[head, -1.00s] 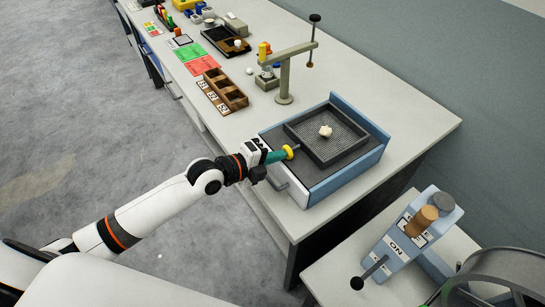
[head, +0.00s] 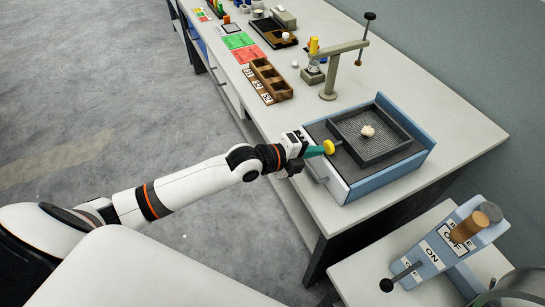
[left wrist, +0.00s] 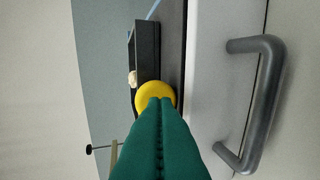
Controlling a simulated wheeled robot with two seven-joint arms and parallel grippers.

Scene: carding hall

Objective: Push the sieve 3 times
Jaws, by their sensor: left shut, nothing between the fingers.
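The sieve (head: 388,143) is a dark square tray with a mesh floor, sitting in a blue-sided box (head: 385,178) on the bench. A pale clump (head: 367,130) lies on the mesh; it also shows in the left wrist view (left wrist: 132,78). A round yellow knob (head: 329,147) stands out from the sieve's near-left side. My left gripper (head: 318,151) has its teal fingers shut, with nothing between them. The fingertips meet the knob's outer face in both views, with the knob (left wrist: 155,92) just beyond them; whether they press on it I cannot tell. My right gripper is out of view.
A grey bar handle (left wrist: 262,105) is on the box front, close beside the fingers. A wooden compartment tray (head: 268,85) and a post with an arm (head: 329,80) stand farther back. A blue lever box (head: 450,240) stands on a side table at the lower right.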

